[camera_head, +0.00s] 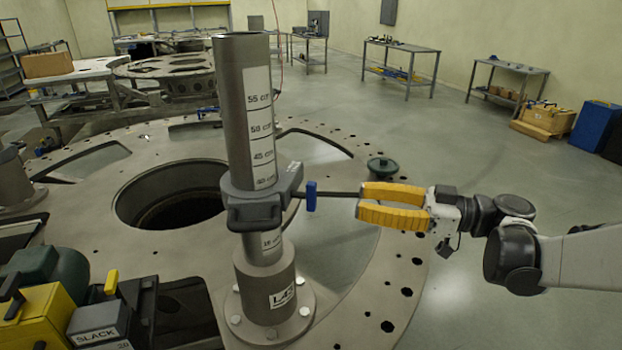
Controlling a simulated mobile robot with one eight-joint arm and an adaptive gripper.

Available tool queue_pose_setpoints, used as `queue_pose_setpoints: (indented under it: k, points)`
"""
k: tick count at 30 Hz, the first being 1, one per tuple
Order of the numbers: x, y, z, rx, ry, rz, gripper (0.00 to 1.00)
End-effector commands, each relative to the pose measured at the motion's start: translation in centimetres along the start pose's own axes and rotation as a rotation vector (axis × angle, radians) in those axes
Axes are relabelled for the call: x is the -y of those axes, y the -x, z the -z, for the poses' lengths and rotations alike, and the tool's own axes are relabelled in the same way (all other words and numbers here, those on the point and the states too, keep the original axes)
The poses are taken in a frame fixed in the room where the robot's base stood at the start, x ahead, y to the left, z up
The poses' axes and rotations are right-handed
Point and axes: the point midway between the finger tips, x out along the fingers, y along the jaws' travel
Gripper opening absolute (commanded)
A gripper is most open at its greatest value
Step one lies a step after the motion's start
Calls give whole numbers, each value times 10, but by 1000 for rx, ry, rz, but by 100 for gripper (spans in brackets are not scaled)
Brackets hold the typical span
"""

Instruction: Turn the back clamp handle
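A dark grey clamp (258,207) is fitted around the upright grey post (243,95), which has a height scale on it. A short upright blue handle (311,196) is at the clamp's right side. A thin dark bar (338,194) runs right from the clamp, past the blue handle, to my gripper. My gripper (361,200) has yellow fingers, points left and is to the right of the blue handle, apart from it. The fingers are spread with a gap between them. The bar's right end is at the fingertips; I cannot tell whether they touch it. The clamp's far side is hidden.
The post stands on a bolted flange on the large round turret plate (95,180), which has a round hole left of the post. Yellow and grey equipment (45,315) is at the lower left. A dark green knob (381,168) is behind my gripper.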

Motion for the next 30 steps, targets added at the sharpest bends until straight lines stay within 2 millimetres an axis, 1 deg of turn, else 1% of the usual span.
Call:
queue_pose_setpoints:
  k: [5,9,12,15,18,21,28,29,30]
  points:
    - [1,-29,-2,0,0,5,38]
    - [2,-58,-2,1,-1,5,38]
    - [1,-76,-2,1,-1,5,38]
    - [1,-90,-2,1,-2,3,38]
    - [1,-100,-1,1,-2,2,38]
    - [0,-104,0,2,-2,0,38]
    - [0,-104,0,2,-2,-1,38]
    - [0,-104,0,2,-2,-1,37]
    - [0,-104,0,2,-2,-1,24]
